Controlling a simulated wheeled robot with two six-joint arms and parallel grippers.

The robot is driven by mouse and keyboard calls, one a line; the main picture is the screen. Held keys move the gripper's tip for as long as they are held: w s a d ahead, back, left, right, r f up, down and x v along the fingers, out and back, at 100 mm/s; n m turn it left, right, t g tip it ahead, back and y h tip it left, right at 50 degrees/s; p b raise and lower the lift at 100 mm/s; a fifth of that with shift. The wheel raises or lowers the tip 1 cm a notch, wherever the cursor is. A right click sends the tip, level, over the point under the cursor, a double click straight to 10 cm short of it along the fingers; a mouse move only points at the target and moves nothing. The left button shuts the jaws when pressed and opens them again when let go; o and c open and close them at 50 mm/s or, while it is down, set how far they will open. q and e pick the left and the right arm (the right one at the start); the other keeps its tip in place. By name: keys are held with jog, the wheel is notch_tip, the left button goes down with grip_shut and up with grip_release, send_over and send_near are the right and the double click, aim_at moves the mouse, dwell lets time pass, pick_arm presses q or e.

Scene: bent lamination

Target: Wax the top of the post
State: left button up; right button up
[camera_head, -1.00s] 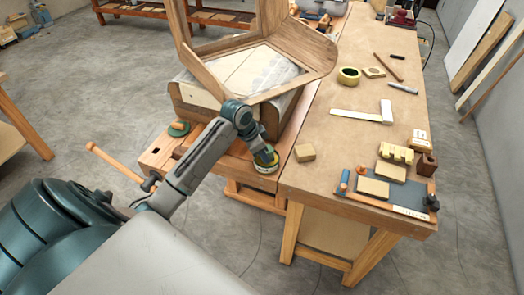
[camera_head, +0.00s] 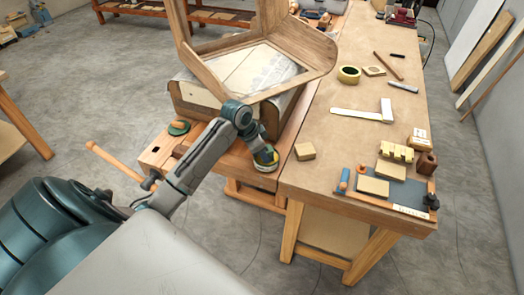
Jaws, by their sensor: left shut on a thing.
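My left gripper (camera_head: 264,157) points down at the front end of the wooden bench, left of the big table. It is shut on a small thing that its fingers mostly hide. A curved wooden frame with upright posts (camera_head: 178,24) stands on the form behind the gripper. Which post the task means is not clear. My right gripper is not in view.
A small tan block (camera_head: 305,151) lies right of the gripper on the big worktable (camera_head: 345,145). A round green thing (camera_head: 178,128) sits on the bench (camera_head: 160,150) to the left. Tape, a square and a tray with blocks lie farther right. The table's middle is clear.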

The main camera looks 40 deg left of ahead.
pick_arm(q)
jog(key=shift+f+p, duration=0.1)
jog(key=shift+p, duration=0.25)
dwell(1.2)
notch_tip(320, 180, up, 7)
jog(key=p, duration=0.7)
jog(key=shift+p, duration=0.35)
dwell(0.3)
